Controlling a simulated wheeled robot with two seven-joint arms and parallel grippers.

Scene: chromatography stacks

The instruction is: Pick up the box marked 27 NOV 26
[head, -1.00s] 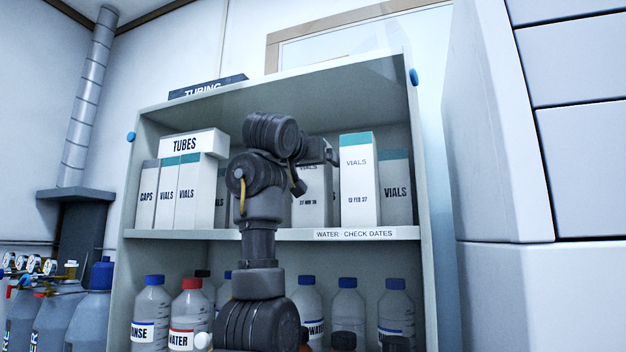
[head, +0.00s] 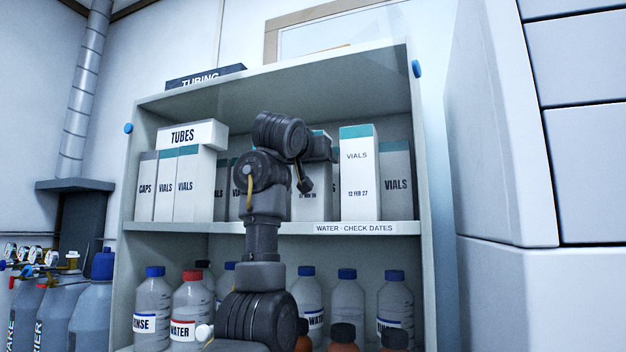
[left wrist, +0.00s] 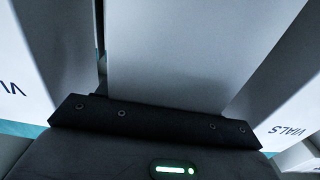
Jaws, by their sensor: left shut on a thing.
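The white box marked 27 NOV 26 (head: 315,207) stands upright on the upper shelf. My arm covers its upper left, and only part of its date shows. My left gripper (head: 318,147) is shut on the upper part of this box. In the left wrist view the box's plain grey face (left wrist: 195,60) fills the middle, directly beyond the dark gripper body (left wrist: 150,122). The fingertips are hidden there. My right gripper is not in view.
A VIALS box marked 12 FEB 27 (head: 359,180) stands close on the right, with another VIALS box (head: 396,185) beyond. A TUBES box (head: 190,135) lies on upright boxes at left. Bottles (head: 347,305) fill the lower shelf (head: 270,228)'s underside space.

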